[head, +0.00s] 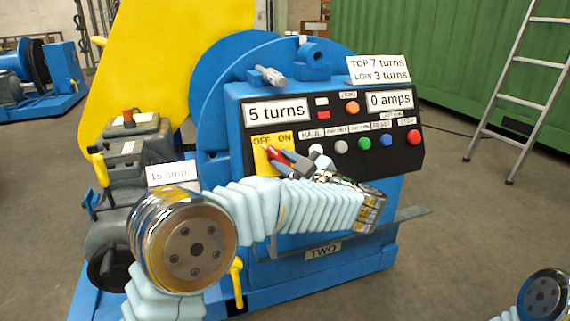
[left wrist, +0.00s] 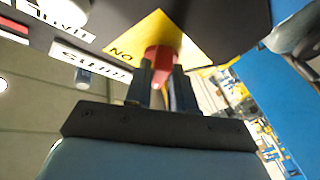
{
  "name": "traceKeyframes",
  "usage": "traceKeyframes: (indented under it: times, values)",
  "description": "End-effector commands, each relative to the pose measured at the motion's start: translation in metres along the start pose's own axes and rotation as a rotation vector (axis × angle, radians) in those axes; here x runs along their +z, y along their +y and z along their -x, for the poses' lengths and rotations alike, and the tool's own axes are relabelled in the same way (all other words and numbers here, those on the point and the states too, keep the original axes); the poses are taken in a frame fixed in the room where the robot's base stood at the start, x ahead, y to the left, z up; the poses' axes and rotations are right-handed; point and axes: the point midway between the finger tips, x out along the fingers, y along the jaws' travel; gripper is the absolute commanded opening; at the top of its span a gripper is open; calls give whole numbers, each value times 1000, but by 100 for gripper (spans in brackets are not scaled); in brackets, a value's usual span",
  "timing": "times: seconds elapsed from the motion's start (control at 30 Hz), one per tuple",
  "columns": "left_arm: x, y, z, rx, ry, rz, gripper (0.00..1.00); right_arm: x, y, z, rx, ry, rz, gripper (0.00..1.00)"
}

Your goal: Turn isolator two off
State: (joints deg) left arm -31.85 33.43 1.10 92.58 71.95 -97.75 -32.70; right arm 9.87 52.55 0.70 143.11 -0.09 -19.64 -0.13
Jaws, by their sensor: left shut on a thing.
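The isolator is a red handle (head: 273,153) on a yellow plate (head: 262,160) marked OFF and ON, at the left end of the black control panel on the blue machine labelled TWO (head: 323,250). My left gripper (head: 281,158) is at the handle, its fingers shut on it. In the left wrist view the red handle (left wrist: 159,60) sits between the two dark fingers (left wrist: 162,82), in front of the yellow plate (left wrist: 150,35). The handle's exact pointing is partly hidden by the fingers. My right gripper is not in view.
The panel (head: 335,130) carries several coloured buttons right of the isolator, including a red one (head: 413,137). A grey motor (head: 130,145) with a 15 amps sign (head: 172,173) is at left. A ladder (head: 520,90) stands at right.

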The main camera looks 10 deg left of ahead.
Motion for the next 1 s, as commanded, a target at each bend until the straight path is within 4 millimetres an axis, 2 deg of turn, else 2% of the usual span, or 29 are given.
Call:
traceKeyframes:
  times: [0.3, 0.83, 0.87, 0.97, 1.0]
  values:
    - [-1, 2, 0, -64, 0, 92, 0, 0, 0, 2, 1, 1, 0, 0]
    - [-1, 3, 0, -74, 1, 108, 0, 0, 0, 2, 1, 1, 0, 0]
    - [-1, 3, 0, -74, 1, 108, 28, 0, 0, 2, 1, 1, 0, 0]
    - [-1, 3, 0, -74, 1, 108, 44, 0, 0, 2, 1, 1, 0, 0]
    - [-1, 2, 0, -74, 1, 108, 45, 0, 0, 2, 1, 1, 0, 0]
